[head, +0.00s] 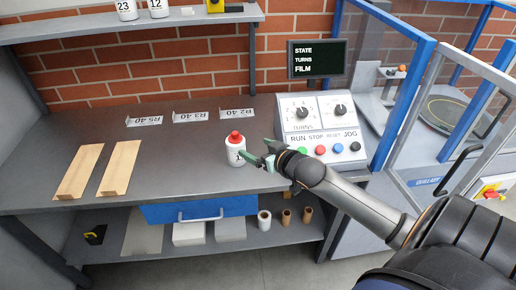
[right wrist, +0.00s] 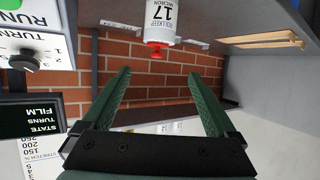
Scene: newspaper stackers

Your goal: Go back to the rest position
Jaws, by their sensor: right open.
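My right gripper (head: 262,154) reaches in from the right over the workbench in the head view. Its green fingers are spread and nothing is between them; they also show apart in the right wrist view (right wrist: 157,95). A white bottle with a red cap (head: 237,156) stands upright on the bench, just left of the fingers in the head view. In the right wrist view the bottle (right wrist: 160,22) appears upside down beyond the fingers, labelled 17 micron. I cannot tell whether a fingertip touches it. My left gripper is not in view.
The control box (head: 318,125) with knobs and coloured buttons stands right of the bottle. Two wooden strips (head: 120,167) lie at the left of the bench (head: 190,150). A fenced machine (head: 440,110) is at the right. Several rolls stand on the lower shelf (head: 200,250).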

